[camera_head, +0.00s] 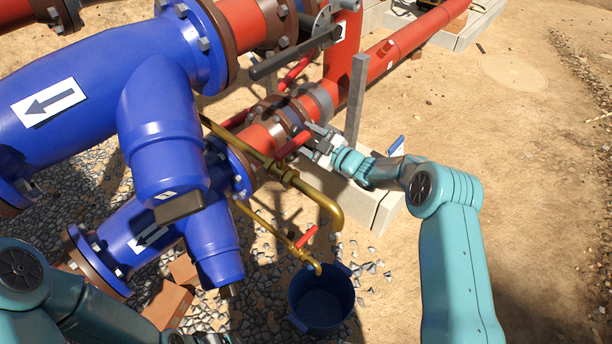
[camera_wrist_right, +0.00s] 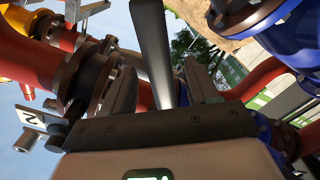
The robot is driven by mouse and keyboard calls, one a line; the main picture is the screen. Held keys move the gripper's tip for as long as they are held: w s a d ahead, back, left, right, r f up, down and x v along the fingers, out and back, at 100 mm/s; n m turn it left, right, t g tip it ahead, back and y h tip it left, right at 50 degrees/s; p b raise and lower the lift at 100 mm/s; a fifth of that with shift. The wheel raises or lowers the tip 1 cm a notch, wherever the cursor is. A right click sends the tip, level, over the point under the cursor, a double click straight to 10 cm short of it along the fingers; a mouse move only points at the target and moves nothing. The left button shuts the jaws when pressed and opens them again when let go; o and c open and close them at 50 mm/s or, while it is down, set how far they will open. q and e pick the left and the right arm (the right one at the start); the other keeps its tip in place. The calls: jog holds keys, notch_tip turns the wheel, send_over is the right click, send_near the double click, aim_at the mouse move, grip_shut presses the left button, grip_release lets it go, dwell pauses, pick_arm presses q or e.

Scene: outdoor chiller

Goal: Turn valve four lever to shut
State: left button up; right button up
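No number four is legible. My left arm is at the lower left; its gripper is cut off at the bottom edge.
A blue bucket (camera_head: 321,300) stands on gravel below a brass pipe (camera_head: 327,207) with a red-handled tap (camera_head: 307,237). Large blue pipework (camera_head: 75,75) fills the left. A tag reading 2 (camera_wrist_right: 36,118) shows in the wrist view. Sandy ground at right is open.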

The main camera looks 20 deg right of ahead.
jog(key=o, duration=0.5)
pick_arm(q)
notch_tip(320, 180, up, 4)
jog(key=p, duration=0.4)
pick_arm(e)
jog(key=v, duration=0.7)
pick_arm(q)
jog(key=shift+f, duration=0.1)
pick_arm(e)
jog(key=shift+f, duration=0.1)
pick_arm(q)
jog(key=shift+s+d+r+p, duration=0.55)
jog(key=shift+r+p, duration=0.1)
jog(key=shift+p, duration=0.2)
pick_arm(e)
jog(key=v, duration=1.6)
